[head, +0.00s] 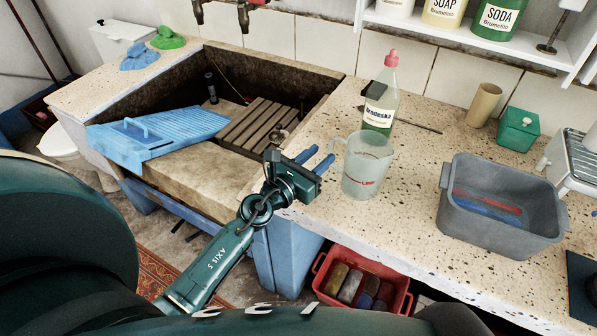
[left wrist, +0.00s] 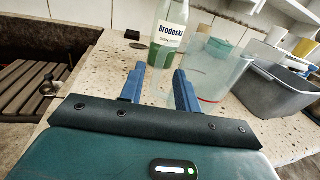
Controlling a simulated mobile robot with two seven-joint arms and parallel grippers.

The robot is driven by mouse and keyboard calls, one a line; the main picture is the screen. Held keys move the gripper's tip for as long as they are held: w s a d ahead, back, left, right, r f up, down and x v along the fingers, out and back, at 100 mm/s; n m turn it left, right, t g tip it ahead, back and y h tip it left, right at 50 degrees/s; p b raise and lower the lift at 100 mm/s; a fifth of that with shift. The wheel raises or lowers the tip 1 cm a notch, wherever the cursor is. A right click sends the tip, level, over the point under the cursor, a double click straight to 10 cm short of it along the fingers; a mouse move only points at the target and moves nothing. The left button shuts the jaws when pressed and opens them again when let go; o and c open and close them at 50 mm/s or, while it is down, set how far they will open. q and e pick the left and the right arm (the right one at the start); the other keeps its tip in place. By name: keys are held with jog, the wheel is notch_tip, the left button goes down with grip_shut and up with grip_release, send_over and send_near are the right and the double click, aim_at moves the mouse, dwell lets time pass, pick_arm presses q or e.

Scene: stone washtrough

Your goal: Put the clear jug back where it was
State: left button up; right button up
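The clear jug (head: 368,168), with a red line mark, stands upright on the speckled stone counter, its handle toward the left. It also shows in the left wrist view (left wrist: 222,72), just beyond and right of the right-hand finger. My left gripper (head: 317,161) is over the counter's edge by the trough, left of the jug's handle. My right gripper is not in view.
A grey tub (head: 480,235) is on the right, with a green box (head: 518,128) and tan cup (head: 483,103) behind. The trough (head: 215,190) holds a slatted rack (head: 258,125); a blue washboard (head: 160,132) lies across it.

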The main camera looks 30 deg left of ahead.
pick_arm(q)
jog(key=b+v, duration=0.1)
jog(key=v, duration=0.7)
jog(key=shift+s+f+b, duration=0.15)
jog(key=shift+s+b, duration=0.1)
jog(key=shift+b, duration=0.05)
jog(key=s+d+f+n+g, duration=0.2)
jog(key=s+d+f+n, duration=0.1)
jog(key=n, duration=0.8)
jog(key=s+d+f+n+g, duration=0.2)
jog(key=s+n, duration=0.4)
jog(key=n, duration=0.6)
jog(key=s+d+f+n+g, duration=0.2)
jog(key=s+d+f+n, duration=0.2)
jog(key=n, duration=0.8)
notch_tip(320, 180, down, 2)
jog(key=shift+s+d+f, duration=0.15)
jog(key=shift+s+d, duration=0.15)
jog(key=shift+d, duration=0.1)
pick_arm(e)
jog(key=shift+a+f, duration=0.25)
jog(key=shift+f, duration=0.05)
